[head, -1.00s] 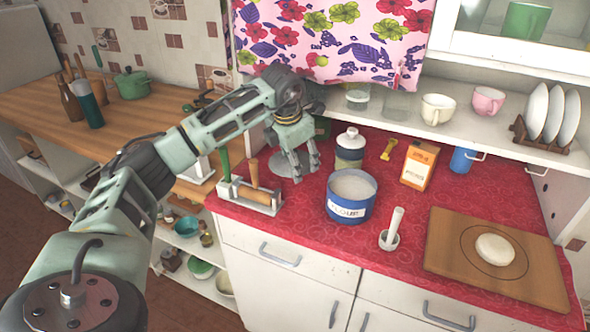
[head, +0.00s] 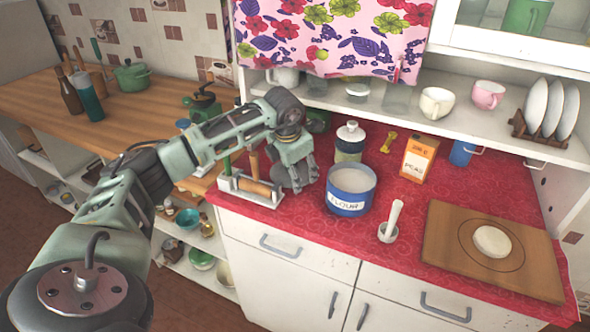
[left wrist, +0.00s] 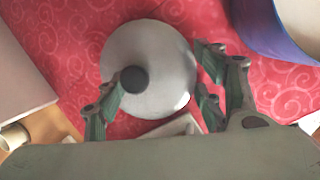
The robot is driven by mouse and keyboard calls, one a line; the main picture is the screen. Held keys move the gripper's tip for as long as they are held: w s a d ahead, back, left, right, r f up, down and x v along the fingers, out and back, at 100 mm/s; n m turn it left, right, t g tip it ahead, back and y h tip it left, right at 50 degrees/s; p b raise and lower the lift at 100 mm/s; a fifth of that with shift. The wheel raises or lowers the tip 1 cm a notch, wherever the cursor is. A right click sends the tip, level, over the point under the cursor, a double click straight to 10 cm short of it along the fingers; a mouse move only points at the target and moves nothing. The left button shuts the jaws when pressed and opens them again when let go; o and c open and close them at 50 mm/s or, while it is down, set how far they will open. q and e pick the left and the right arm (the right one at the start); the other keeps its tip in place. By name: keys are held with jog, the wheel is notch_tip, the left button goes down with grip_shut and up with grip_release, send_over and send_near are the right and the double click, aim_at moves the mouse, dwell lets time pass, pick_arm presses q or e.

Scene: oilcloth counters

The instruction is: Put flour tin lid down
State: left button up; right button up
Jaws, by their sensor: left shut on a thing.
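The flour tin (head: 350,190) is blue with a white label and stands open on the red oilcloth, pale flour inside; its side and rim show in the left wrist view (left wrist: 275,25). The flour tin lid (left wrist: 165,50) is a round grey disc with a dark knob (left wrist: 133,79). My left gripper (head: 299,180) is shut on the lid, left of the tin; its fingers hide much of the lid in the head view. In the left wrist view the lid lies flat between the fingers, over the cloth. I cannot tell whether it touches the cloth. My right gripper is not in view.
A white rack with a rolling pin (head: 258,188) stands close left of my gripper. A lidded jar (head: 350,143) is behind the tin.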

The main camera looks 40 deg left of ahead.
pick_arm(q)
jog(key=shift+f, duration=0.35)
jog(key=shift+r, duration=0.1)
jog(key=o, duration=1.5)
jog(key=shift+o, duration=0.2)
jog(key=shift+r+p, duration=0.35)
jog(key=shift+r, duration=0.2)
jog(key=b+v, duration=0.3)
jog(key=v, duration=0.9)
jog(key=shift+s, duration=0.1)
